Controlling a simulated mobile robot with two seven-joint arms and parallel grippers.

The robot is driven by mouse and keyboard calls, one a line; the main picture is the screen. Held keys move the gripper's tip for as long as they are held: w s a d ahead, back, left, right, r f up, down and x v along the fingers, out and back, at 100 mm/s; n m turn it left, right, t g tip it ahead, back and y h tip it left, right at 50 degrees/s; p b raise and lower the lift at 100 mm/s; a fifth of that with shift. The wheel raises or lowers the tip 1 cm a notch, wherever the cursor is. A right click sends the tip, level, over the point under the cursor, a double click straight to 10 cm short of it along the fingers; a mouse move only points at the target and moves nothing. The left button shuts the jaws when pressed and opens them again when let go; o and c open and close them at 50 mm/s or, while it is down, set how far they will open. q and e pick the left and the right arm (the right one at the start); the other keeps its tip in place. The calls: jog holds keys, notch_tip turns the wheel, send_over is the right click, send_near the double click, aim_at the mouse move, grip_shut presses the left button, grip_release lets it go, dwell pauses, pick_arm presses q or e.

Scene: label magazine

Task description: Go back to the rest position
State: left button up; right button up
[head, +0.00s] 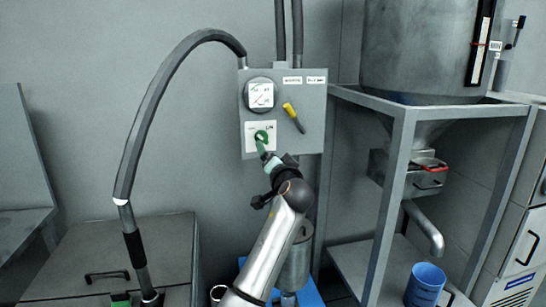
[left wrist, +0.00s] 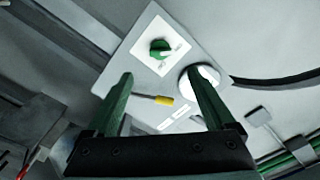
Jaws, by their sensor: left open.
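My left gripper (head: 265,152) is raised in front of the grey control panel (head: 315,112), just below the green knob (head: 262,135). In the left wrist view its two green fingers (left wrist: 160,76) are spread apart with nothing between them. The green knob (left wrist: 160,48) on its white plate lies beyond the fingertips, and I see no finger closed on it. In the head view the fingertips overlap the knob's lower edge, so the exact gap is hard to tell. My right gripper is in neither view.
The panel also carries a round gauge (head: 261,95) and a yellow-tipped lever (head: 293,116). A black hose (head: 138,130) arches at left. A metal frame (head: 398,170) holds a hopper (head: 420,50) at right, with a blue cup (head: 426,282) below. Open air lies between hose and panel.

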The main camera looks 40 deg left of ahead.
pick_arm(q)
jog(key=shift+s+d, duration=0.1)
jog(key=shift+f, duration=0.1)
dwell(0.6)
jog(key=s+d+f+m+h+p, duration=0.2)
jog(key=s+d+f+h, duration=0.15)
jog(key=f, duration=0.55)
jog(key=s+d+f+m+h+p, duration=0.1)
jog(key=s+d+f+h, duration=0.1)
jog(key=d+f, duration=0.45)
jog(key=s+d+f+m+h+p, duration=0.2)
jog(key=d+f+h, duration=0.1)
jog(key=f, duration=0.7)
jog(key=s+d+f+g+h+p, duration=0.1)
jog(key=s+d+f, duration=0.3)
jog(key=s, duration=0.5)
jog(key=s+d+f+n+h+p, duration=0.1)
jog(key=s+d+f+h, duration=0.3)
jog(key=s, duration=0.5)
jog(key=s+d+f+n+g+h+p, duration=0.1)
jog(key=s+d+f, duration=0.3)
jog(key=s, duration=0.6)
jog(key=shift+d+f+g+h+p, duration=0.15)
jog(key=shift+d+g+h+p, duration=0.15)
jog(key=shift+d+h+p, duration=0.5)
